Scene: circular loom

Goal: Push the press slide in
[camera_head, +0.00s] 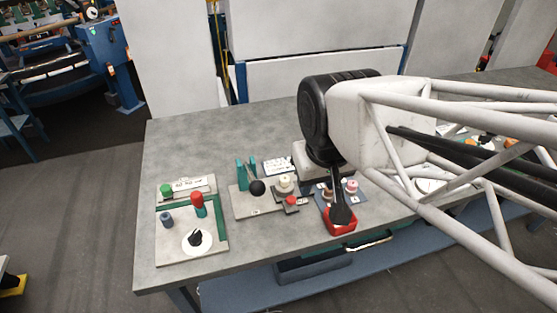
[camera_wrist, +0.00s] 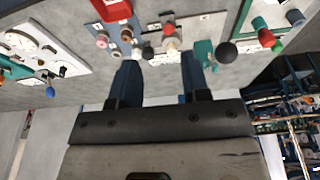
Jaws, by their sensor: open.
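A small grey block with a red top (camera_head: 291,201) sits at the front of the middle fixture, beside a cream round knob (camera_head: 285,183). It may be the press slide, but I cannot tell for sure. In the wrist view the red top (camera_wrist: 168,29) and cream knob (camera_wrist: 171,43) show in the picture gap between my fingers. In the head view the wrist is over the table, and the arm hides part of the fixtures there.
A black ball knob (camera_head: 257,187) and green brackets stand left of the cream knob. A panel (camera_head: 217,243) with a red lever is farther left. A red block (camera_head: 341,223) and pink knobs (camera_head: 351,185) are on the right. The table's back left is bare.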

